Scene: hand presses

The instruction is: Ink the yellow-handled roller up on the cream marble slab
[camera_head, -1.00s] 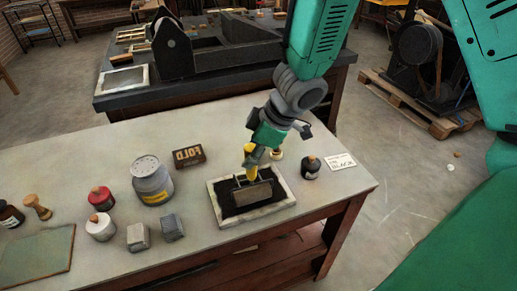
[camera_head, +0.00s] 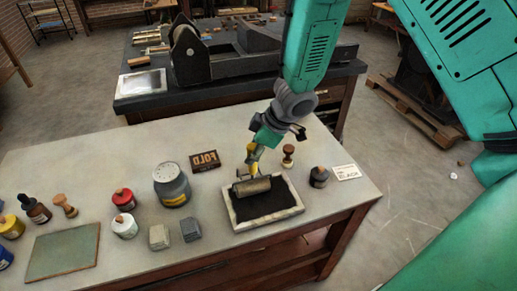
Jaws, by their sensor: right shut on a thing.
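The yellow-handled roller (camera_head: 252,186) is in my right gripper (camera_head: 254,148), which is shut on its yellow handle. The roller's grey cylinder lies over the far left part of the cream marble slab (camera_head: 235,217). The slab is a pale-rimmed rectangle with a black inked middle. The roller looks to rest on the black area, though exact contact is hard to tell from this angle. My right arm comes down from the upper right. My left gripper is not in view.
A black jar (camera_head: 319,178) and a white card (camera_head: 346,172) stand right of the slab, with a wooden-handled stamp (camera_head: 288,156) behind it. Left are grey blocks (camera_head: 190,229), a grey tin (camera_head: 171,185) and a dark FOLD block (camera_head: 205,161). A dark press bench (camera_head: 140,98) stands behind.

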